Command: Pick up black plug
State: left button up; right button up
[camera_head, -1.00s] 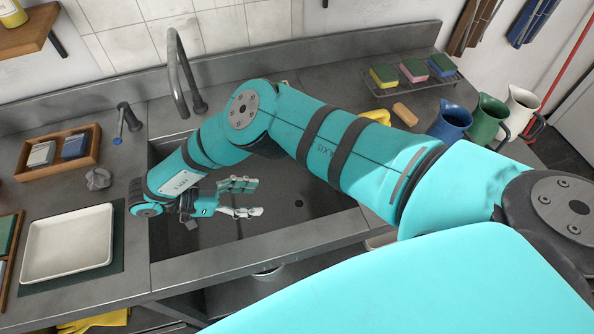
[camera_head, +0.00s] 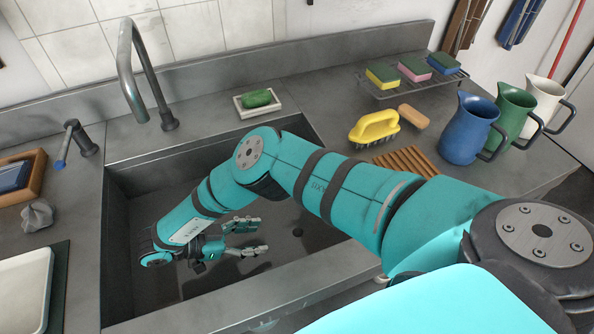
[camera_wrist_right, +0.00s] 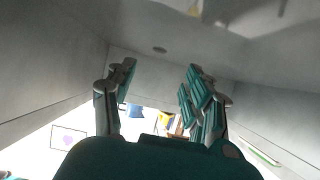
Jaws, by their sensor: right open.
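My right gripper (camera_head: 243,238) is down inside the grey sink (camera_head: 128,235), its fingers apart and pointing right. A small dark round spot (camera_head: 297,232) lies on the sink floor to the right of the fingertips, apart from them. I cannot tell whether it is the black plug or the open drain. In the right wrist view the fingers (camera_wrist_right: 160,76) are spread with nothing between them, and a small dark oval (camera_wrist_right: 160,50) shows beyond the tips. No black plug can be made out for certain; my arm hides part of the sink. My left gripper is not in view.
The faucet (camera_head: 135,75) rises behind the sink. A soap dish with green soap (camera_head: 257,99) stands at its back edge. A yellow brush (camera_head: 375,127), a wooden slatted rack (camera_head: 405,160) and a blue jug (camera_head: 468,130) stand to the right. A grey crumpled lump (camera_head: 37,215) lies left.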

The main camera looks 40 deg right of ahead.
aim_at(295, 233)
jog(key=x, duration=0.6)
jog(key=shift+d+f+p, duration=0.15)
jog(key=shift+d+p, duration=0.15)
jog(key=shift+p+x, duration=0.3)
jog(key=shift+x, duration=2.7)
jog(key=shift+s, duration=0.1)
grip_shut()
